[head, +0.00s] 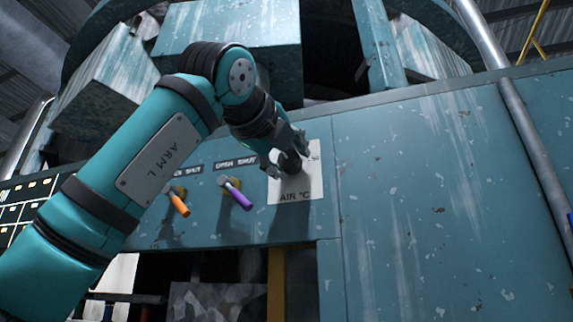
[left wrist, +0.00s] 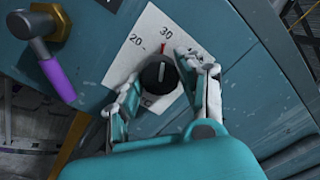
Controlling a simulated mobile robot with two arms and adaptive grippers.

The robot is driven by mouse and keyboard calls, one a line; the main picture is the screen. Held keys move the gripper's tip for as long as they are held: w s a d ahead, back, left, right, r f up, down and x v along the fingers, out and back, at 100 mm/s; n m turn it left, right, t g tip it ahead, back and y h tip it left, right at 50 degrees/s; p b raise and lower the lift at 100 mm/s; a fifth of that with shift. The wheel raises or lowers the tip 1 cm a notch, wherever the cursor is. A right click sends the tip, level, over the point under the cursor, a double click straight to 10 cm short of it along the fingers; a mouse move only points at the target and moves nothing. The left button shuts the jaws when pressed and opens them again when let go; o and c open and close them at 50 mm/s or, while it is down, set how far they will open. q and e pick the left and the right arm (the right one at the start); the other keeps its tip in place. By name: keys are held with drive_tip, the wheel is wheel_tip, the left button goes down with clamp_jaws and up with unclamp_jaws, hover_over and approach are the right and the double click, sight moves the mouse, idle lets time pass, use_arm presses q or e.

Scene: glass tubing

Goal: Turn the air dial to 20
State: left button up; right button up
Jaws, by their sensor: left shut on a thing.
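The air dial is a round black knob (left wrist: 159,73) on a white plate marked "AIR °C" (head: 297,196). In the left wrist view, "20" and "30" are printed on the plate (left wrist: 150,45) above the knob. A red mark shows just above the knob, nearer the 30. A pale line on the knob's face points up toward that red mark. My left gripper (head: 281,158) has a finger on each side of the knob and is shut on it; its fingers also show in the left wrist view (left wrist: 163,85). My right gripper is not in view.
Left of the dial are a purple-handled lever (head: 240,198) labelled "DISH SHUT" and an orange-handled lever (head: 179,204). Both stick out from the teal panel (head: 430,180). The panel right of the dial is bare up to a slanted grey pipe (head: 532,140).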

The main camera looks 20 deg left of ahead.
use_arm(q)
drive_tip(key=n+b, duration=0.1)
drive_tip(key=n, duration=0.3)
drive_tip(key=shift+n, duration=0.4)
drive_tip(key=n+b, duration=0.1)
drive_tip(key=n, duration=0.3)
drive_tip(key=shift+n, duration=0.3)
drive_tip(key=o, duration=1.2)
drive_tip(key=s, duration=1.2)
drive_tip(key=shift+a+f, duration=0.15)
drive_tip(key=shift+a, duration=0.05)
